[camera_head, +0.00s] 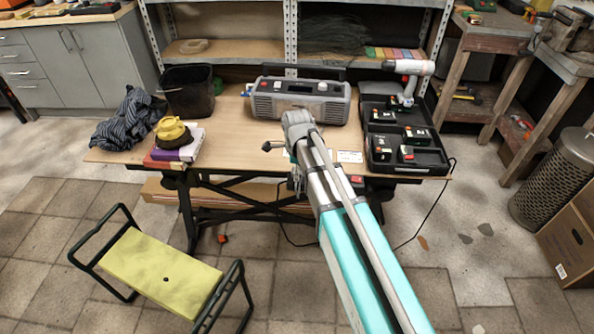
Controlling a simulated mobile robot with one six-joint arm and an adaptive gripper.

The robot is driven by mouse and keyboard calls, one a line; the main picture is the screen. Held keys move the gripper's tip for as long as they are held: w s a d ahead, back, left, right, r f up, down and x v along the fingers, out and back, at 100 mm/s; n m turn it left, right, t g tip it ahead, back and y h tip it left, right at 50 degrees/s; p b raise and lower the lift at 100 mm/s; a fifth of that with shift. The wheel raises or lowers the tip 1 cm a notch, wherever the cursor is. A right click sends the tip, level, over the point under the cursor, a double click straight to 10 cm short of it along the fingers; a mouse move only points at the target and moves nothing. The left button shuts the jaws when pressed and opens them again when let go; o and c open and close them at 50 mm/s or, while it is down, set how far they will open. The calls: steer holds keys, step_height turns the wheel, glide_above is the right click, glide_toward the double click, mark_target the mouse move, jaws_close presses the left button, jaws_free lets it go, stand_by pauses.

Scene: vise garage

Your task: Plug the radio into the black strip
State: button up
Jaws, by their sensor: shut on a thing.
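The radio (299,101) is a grey boxy set with a carry handle, standing upright at the back middle of the wooden workbench (232,135). My arm reaches up from the lower right to the bench's front edge, and its wrist is in front of the radio. My gripper is hidden behind my arm, so its jaws and anything in them cannot be seen. A thin black cord (437,205) hangs from the bench's right end to the floor and runs behind my arm. I cannot make out the black strip or the radio's plug for certain.
An open black case (427,163) with a drill (409,80) and batteries fills the bench's right end. A black bin (188,91), a striped cloth (126,120) and books (178,151) under a yellow-black object (172,131) crowd the left. A yellow-topped stool (160,270) stands in front.

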steer(key=shift+f, duration=0.1)
steer(key=o, duration=1.1)
steer(key=shift+o, duration=0.2)
